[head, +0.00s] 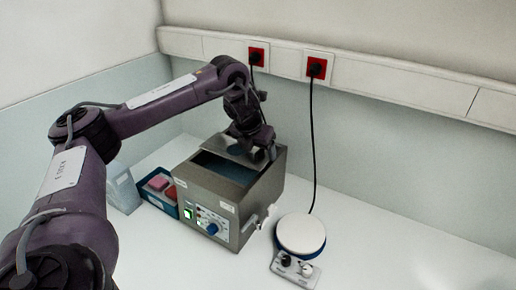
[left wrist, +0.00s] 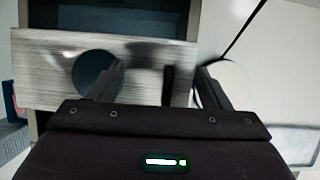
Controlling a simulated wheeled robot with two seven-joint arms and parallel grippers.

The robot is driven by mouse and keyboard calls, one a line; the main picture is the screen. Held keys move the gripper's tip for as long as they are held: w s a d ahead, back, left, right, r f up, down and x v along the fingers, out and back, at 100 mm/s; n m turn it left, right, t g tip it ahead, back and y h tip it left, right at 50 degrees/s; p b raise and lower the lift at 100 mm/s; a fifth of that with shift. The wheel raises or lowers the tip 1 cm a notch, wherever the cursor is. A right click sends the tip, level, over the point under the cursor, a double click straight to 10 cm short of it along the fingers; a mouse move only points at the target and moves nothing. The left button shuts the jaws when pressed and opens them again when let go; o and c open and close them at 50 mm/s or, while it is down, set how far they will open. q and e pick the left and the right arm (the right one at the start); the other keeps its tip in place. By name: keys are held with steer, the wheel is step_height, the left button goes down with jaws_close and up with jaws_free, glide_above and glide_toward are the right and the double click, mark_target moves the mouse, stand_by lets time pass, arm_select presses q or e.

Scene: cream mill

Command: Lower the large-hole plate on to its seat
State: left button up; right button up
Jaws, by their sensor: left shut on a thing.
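The large-hole plate (left wrist: 45,68) is a brushed metal sheet with a round hole and a dark narrow slot or bar. In the head view the plate (head: 219,144) is over the far end of the metal bath (head: 212,193), whose opening shows dark in front of it. My left gripper (head: 261,150) is over the bath's far right corner. In the left wrist view its fingers (left wrist: 160,68) are shut on the plate, one at the round hole and one past its right edge. Whether the plate touches the bath rim cannot be told. My right gripper is not in view.
A round white-topped device (head: 300,233) with knobs stands right of the bath. A blue box (head: 158,205) with pink and red pieces and a pale clear box (head: 122,190) stand left. A black cord (head: 312,140) hangs from a wall socket. The right bench is clear.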

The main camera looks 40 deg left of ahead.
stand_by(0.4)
arm_select(q)
steer(key=shift+f, duration=0.5)
stand_by(0.6)
steer(key=o, duration=1)
steer(key=shift+o, duration=0.4)
steer(key=shift+r+p, duration=1.45)
steer(key=shift+r, duration=0.1)
steer(key=shift+r+p, duration=1.4)
steer(key=shift+r, duration=0.05)
